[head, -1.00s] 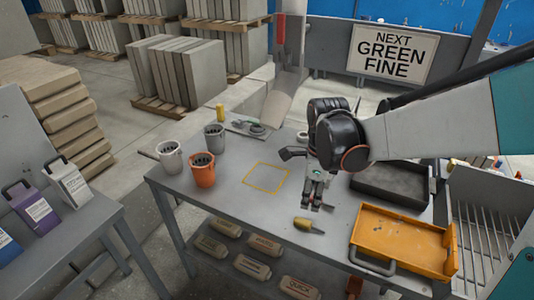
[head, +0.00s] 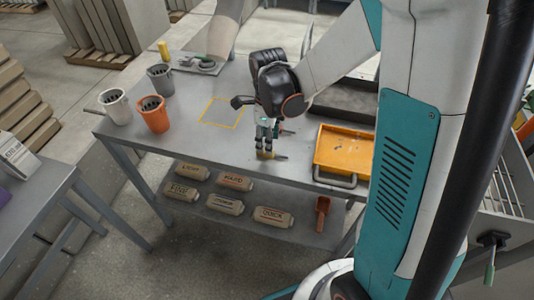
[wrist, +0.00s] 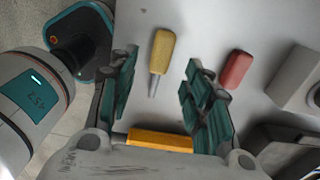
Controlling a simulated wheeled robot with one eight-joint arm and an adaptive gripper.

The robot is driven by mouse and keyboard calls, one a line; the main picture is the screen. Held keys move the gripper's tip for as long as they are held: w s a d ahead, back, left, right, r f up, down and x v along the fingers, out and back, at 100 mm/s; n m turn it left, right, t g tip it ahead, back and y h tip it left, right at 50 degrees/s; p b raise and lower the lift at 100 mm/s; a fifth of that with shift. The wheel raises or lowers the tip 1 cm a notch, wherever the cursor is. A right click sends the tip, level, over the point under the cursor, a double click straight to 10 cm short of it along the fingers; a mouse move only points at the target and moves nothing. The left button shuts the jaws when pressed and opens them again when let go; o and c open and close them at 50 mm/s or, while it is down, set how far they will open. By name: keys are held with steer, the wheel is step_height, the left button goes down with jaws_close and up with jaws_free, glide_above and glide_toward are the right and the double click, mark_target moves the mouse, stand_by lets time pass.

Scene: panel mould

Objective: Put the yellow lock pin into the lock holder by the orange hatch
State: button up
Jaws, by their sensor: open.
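The yellow lock pin, a yellow handle with a thin grey shaft (head: 265,155), lies flat near the table's front edge. In the wrist view the pin (wrist: 162,52) lies between and beyond my fingers. My gripper (head: 267,143) is open and empty, pointing down above the pin; I cannot tell whether it touches. It also fills the lower wrist view (wrist: 160,90). The orange hatch (head: 342,147), with a grey handle, is to the right. I cannot make out the lock holder. An orange-yellow bar (wrist: 155,140) shows between my finger bases; I cannot tell what it is.
A red-handled piece (wrist: 236,70) lies behind the pin, and a grey block (wrist: 294,80) is further right. Grey, orange and white cups (head: 153,114) stand at the left. A yellow-outlined square (head: 222,112) is empty. A dark tray (head: 342,100) is behind the hatch.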

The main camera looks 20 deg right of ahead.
step_height(320, 180, down, 5)
steer(key=shift+w+a+r+b, duration=0.1)
steer(key=shift+w+r+b, duration=0.05)
steer(key=shift+b, duration=0.8)
steer(key=shift+c, duration=0.6)
jaws_close()
steer(key=shift+r, duration=0.15)
